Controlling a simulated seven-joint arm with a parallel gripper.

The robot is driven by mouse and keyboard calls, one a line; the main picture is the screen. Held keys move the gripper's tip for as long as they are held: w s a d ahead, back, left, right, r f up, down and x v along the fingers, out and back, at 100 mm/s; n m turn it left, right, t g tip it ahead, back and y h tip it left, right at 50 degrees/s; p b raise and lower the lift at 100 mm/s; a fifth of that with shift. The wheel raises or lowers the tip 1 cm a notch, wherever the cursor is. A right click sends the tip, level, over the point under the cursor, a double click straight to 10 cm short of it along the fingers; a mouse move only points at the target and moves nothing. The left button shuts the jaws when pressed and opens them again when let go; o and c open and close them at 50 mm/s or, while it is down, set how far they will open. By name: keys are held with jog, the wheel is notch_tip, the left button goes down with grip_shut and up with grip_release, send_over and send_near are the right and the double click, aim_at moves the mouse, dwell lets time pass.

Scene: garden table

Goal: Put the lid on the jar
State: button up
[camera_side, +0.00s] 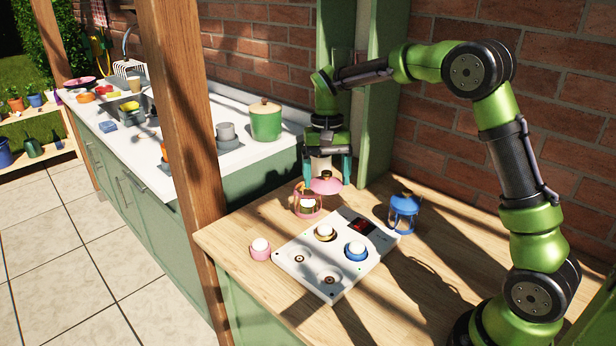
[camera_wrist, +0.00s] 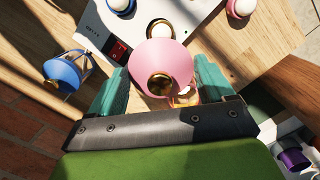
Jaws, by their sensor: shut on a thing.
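The pink lid (camera_side: 326,182) is held between the two teal fingers of my gripper (camera_side: 327,180). In the wrist view the lid (camera_wrist: 160,62) with its gold knob fills the space between my gripper's fingers (camera_wrist: 161,75). The pink jar (camera_side: 308,213), an open-sided lantern with a white candle inside, stands on the wooden table just below and slightly left of the lid in the side view. The lid appears raised and offset from the jar. In the wrist view the jar (camera_wrist: 187,97) is mostly hidden behind the lid and a finger.
A white panel (camera_side: 315,283) with round recesses holds white candles in gold (camera_side: 325,233) and blue (camera_side: 356,252) holders. A pink candle holder (camera_side: 260,250) stands left of it. A blue lantern (camera_side: 404,213) stands to the right. A wooden post (camera_side: 190,160) rises at the left table edge.

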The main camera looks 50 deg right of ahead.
jog(key=w+d+m+t, duration=0.15)
jog(key=w+m, duration=0.35)
jog(key=m, duration=0.7)
jog(key=w+d+m+t, duration=0.1)
jog(key=w+d+m, duration=0.3)
jog(key=m, duration=0.8)
jog(key=shift+w+a+f, duration=0.15)
jog(key=shift+w+f, duration=0.1)
jog(key=shift+f, duration=0.75)
jog(key=shift+w+a+f, duration=0.1)
jog(key=shift+w+f, duration=0.1)
jog(key=shift+f, duration=0.75)
jog(key=shift+w+a+f, duration=0.15)
jog(key=shift+w+f, duration=0.1)
jog(key=shift+f, duration=0.75)
jog(key=shift+f, duration=0.95)
jog(key=o, duration=1)
jog(key=shift+r, duration=0.15)
